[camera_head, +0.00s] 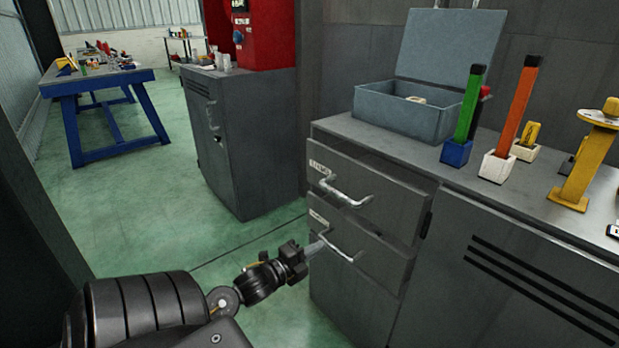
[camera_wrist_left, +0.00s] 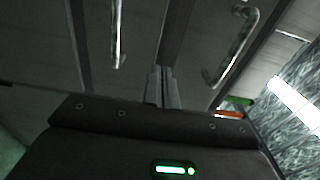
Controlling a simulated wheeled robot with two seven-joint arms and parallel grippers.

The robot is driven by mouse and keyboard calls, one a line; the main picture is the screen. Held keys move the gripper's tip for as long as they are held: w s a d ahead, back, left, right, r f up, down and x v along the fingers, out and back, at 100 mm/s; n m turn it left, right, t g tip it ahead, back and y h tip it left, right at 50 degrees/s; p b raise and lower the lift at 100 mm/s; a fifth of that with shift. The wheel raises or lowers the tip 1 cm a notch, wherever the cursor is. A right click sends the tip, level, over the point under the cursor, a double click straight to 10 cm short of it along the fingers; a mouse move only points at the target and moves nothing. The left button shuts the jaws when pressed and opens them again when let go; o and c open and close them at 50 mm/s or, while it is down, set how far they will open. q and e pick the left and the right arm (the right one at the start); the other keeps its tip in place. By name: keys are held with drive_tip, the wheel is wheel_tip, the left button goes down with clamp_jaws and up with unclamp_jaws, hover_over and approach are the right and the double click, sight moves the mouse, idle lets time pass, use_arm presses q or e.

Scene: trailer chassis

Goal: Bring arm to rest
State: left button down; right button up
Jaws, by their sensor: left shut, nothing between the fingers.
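My left arm comes in from the lower left in the head view. Its left gripper (camera_head: 318,246) is just in front of the lower drawer of a grey cabinet, close to that drawer's handle (camera_head: 337,247). In the left wrist view the fingers of the left gripper (camera_wrist_left: 162,88) are together and empty, between two drawer handles. Whether the fingertips touch the drawer front cannot be told. The upper drawer (camera_head: 370,198) stands slightly open, with its handle (camera_head: 345,192) clear of the gripper. My right gripper does not show in either view.
The cabinet top holds an open grey-blue box (camera_head: 405,112), a green bar (camera_head: 470,105), an orange bar (camera_head: 517,108) and a yellow stand (camera_head: 588,165). A red machine on a grey cabinet (camera_head: 240,150) and a blue workbench (camera_head: 97,88) stand farther back. Green floor (camera_head: 140,220) is clear between.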

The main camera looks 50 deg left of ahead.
use_arm(q)
drive_tip(key=shift+s, duration=0.85)
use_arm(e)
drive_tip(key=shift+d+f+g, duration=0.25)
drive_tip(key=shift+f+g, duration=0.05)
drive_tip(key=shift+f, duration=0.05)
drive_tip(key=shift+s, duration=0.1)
